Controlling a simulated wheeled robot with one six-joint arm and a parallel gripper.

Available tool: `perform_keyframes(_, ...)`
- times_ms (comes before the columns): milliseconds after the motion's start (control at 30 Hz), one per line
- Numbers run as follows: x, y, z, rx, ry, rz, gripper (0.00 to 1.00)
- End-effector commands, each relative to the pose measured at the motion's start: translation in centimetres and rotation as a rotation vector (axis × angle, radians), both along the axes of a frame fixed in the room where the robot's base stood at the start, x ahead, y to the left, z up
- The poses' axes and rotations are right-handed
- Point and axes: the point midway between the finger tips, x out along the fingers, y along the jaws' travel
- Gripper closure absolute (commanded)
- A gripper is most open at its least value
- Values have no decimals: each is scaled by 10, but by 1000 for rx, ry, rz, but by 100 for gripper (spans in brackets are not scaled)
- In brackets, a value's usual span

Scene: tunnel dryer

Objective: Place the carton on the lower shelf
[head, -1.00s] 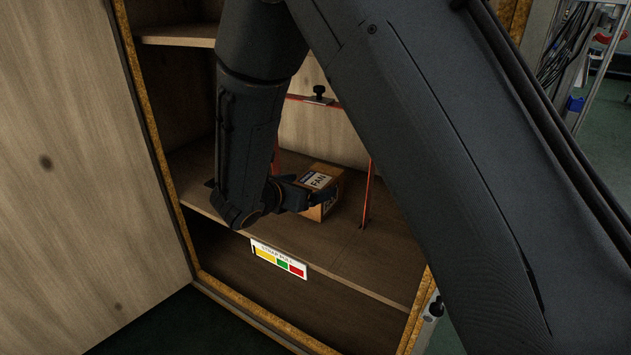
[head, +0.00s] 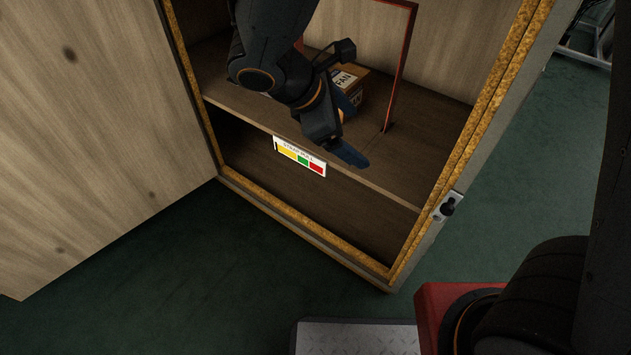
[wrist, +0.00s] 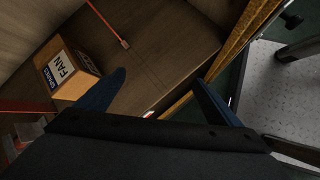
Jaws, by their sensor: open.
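The brown carton (head: 350,86) with a white label reading FAN stands on a wooden shelf (head: 408,157) inside the open cabinet, beside a red frame. It also shows at the left of the wrist view (wrist: 65,68). This shelf bears a coloured label on its front edge, and an open compartment lies below it. My gripper (head: 350,130) is open and empty, in front of the carton and near the shelf's front edge. In the wrist view my two dark blue fingers (wrist: 160,80) are spread apart, with the carton outside them, left of the left finger.
The cabinet door (head: 80,140) stands open at the left. A red upright frame (head: 397,70) rises from the shelf right of the carton. The cabinet's right side wall (head: 480,125) carries a latch (head: 447,206).

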Motion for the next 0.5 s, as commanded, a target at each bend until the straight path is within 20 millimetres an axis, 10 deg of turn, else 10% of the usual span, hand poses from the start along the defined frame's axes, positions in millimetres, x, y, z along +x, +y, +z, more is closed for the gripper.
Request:
perform_keyframes(200, -99, 17, 8, 416, 17, -517, 13)
perform_keyframes(500, -159, 55, 25, 757, 35, -997, 13)
